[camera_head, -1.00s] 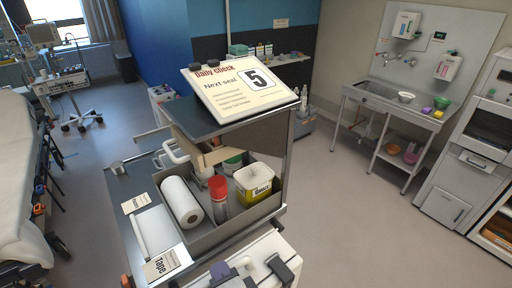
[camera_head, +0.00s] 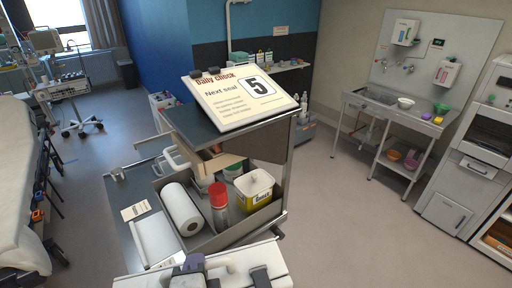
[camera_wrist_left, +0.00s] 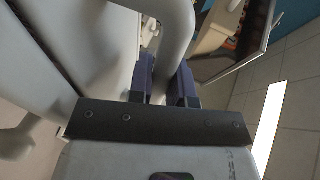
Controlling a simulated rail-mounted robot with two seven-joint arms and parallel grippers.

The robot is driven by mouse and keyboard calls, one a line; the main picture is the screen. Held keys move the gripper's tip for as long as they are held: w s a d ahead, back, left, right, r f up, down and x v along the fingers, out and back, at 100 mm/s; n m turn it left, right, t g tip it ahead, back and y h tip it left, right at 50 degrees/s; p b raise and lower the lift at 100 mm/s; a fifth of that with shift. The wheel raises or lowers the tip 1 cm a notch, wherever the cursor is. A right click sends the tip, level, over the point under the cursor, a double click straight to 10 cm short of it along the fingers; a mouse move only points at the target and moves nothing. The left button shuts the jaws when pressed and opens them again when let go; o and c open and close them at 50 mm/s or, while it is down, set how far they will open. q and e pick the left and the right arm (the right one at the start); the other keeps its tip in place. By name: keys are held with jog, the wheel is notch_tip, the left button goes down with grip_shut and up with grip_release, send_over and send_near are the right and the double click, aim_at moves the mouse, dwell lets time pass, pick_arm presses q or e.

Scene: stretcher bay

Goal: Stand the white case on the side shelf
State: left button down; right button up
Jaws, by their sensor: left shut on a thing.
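The white case (camera_head: 274,262) shows in part at the bottom of the head view, in front of the cart; its dark latches face me and its lower part is cut off. My left gripper (camera_head: 192,264), with purple fingers, is at its top. In the left wrist view the gripper (camera_wrist_left: 160,88) is shut around the pale curved handle (camera_wrist_left: 178,40), and the grooved pale case body (camera_wrist_left: 85,45) fills the upper left. The blue-grey side shelf (camera_head: 122,187) is on the cart's left side, beyond the case. My right gripper is not in view.
The cart's grey bin (camera_head: 237,222) holds a paper roll (camera_head: 184,207), a red-capped bottle (camera_head: 219,205) and a yellow-white container (camera_head: 255,187). A sign (camera_head: 240,97) tilts above it. A paper card (camera_head: 135,211) and a white flat item (camera_head: 157,240) lie on the left side.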

pick_arm(q)
jog(key=a+r+n+y, duration=0.2)
jog(key=a+r, duration=0.5)
jog(key=a, duration=0.2)
notch_tip(320, 180, up, 9)
jog(key=w+m+h+p, duration=0.2)
jog(key=m+h+p, duration=0.1)
jog(key=p, duration=1.5)
jog(key=shift+w+d+m+h+p, duration=0.3)
jog(key=shift+m+h+p, duration=0.1)
jog(key=shift+h, duration=0.2)
